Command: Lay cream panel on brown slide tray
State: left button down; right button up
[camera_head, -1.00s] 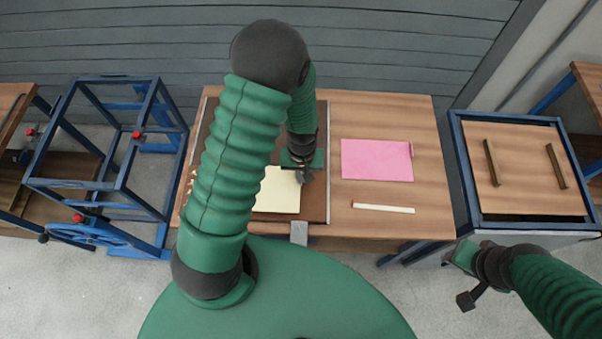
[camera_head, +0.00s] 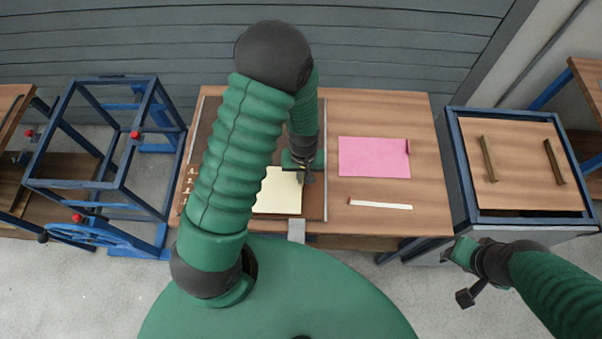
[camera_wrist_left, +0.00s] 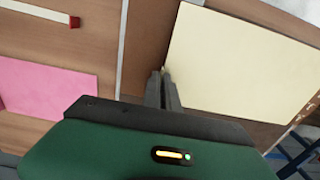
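The cream panel (camera_head: 278,192) is over the brown slide tray (camera_head: 314,205), partly hidden by my left arm in the head view. It also shows in the left wrist view (camera_wrist_left: 235,65). My left gripper (camera_head: 305,178) is at the panel's right side; in the left wrist view its two fingers (camera_wrist_left: 162,76) are close together at the panel's edge and appear shut on it. Whether the panel touches the tray surface I cannot tell. My right gripper (camera_head: 449,257) is beyond the table's front right corner, away from the panel; its fingers are too small to read.
A pink sheet (camera_head: 373,158) and a white strip with a red end (camera_head: 381,205) lie on the table right of the tray. A metal rail (camera_head: 325,150) edges the tray. A blue frame (camera_head: 120,150) stands left; a blue-rimmed cabinet (camera_head: 513,165) stands right.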

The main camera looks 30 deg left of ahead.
pick_arm(q)
jog(key=shift+a+f, duration=0.1)
jog(key=shift+a, duration=0.05)
pick_arm(e)
jog(key=shift+a, duration=0.2)
pick_arm(q)
jog(key=shift+a, duration=0.1)
jog(key=shift+a+f, duration=0.1)
jog(key=shift+a, duration=0.1)
jog(key=shift+d+f, duration=0.1)
jog(key=shift+f, duration=0.2)
pick_arm(e)
jog(key=shift+f, duration=0.1)
pick_arm(q)
jog(key=shift+r, duration=0.1)
dwell(0.5)
jog(key=shift+f+b, duration=0.3)
jog(key=shift+f, duration=0.3)
pick_arm(e)
jog(key=shift+f, duration=0.2)
dwell(0.4)
pick_arm(q)
jog(key=c, duration=1.6)
grip_release()
